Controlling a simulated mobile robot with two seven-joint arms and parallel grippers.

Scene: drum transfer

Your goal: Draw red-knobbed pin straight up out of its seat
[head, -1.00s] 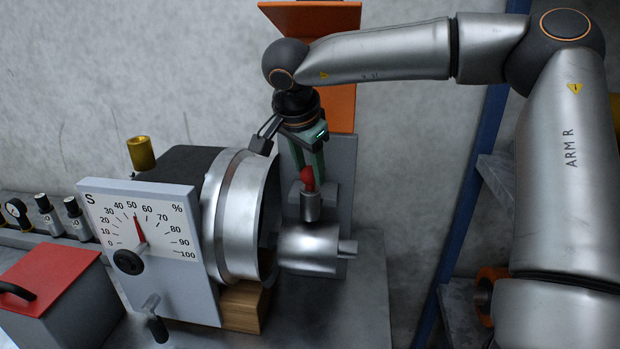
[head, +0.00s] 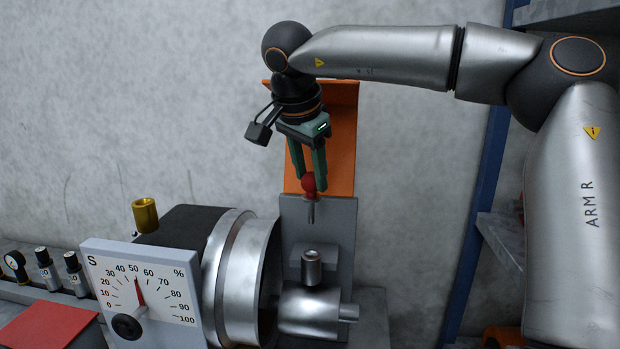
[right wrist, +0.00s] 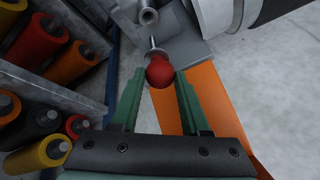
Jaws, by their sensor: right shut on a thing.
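The red-knobbed pin (head: 309,185) hangs upright below my right gripper (head: 308,183), which is shut on its red knob. The pin's metal shank shows in full below the knob, with a gap between its lower tip and the seat. The seat (head: 311,268) is a short metal collar standing on top of a horizontal metal cylinder (head: 309,312). In the right wrist view the red knob (right wrist: 159,72) sits between the green fingertips, and the seat's open bore (right wrist: 148,16) shows beyond the pin's tip. My left gripper is not in view.
A gauge panel (head: 140,285) and a large metal drum (head: 235,265) stand to the left of the seat. A grey upright plate (head: 335,225) and an orange panel (head: 345,130) stand behind the pin. Blue shelving (head: 484,180) is at right.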

